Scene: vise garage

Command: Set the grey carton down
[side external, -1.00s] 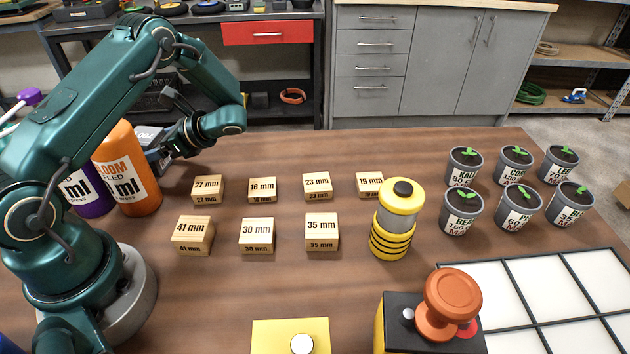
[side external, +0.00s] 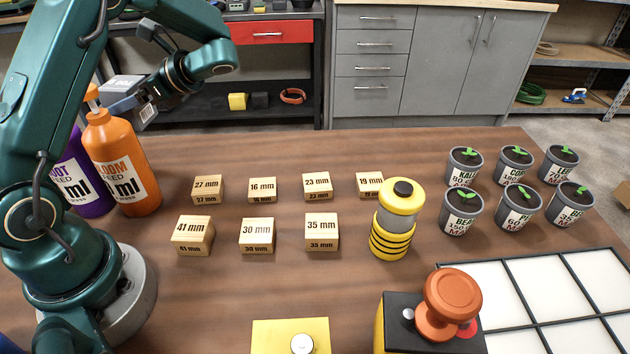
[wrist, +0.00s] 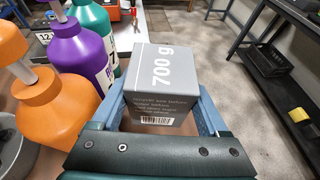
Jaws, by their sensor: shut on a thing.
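The grey carton (wrist: 160,85), marked "700 g", is held between the blue-grey fingers of my gripper (wrist: 163,108) in the wrist view. In the side view the carton (side external: 118,87) is up in the air, behind the orange bottle and partly hidden by it. My gripper (side external: 152,97) is shut on the carton from the right there. What lies directly beneath the carton is hidden in both views.
The orange bottle (side external: 126,165) and purple bottle (side external: 82,180) stand close to the carton; a green bottle (wrist: 92,22) shows beyond them. Several wooden blocks (side external: 257,233), a yellow-black cylinder (side external: 391,235) and potted seedlings (side external: 461,213) stand farther right.

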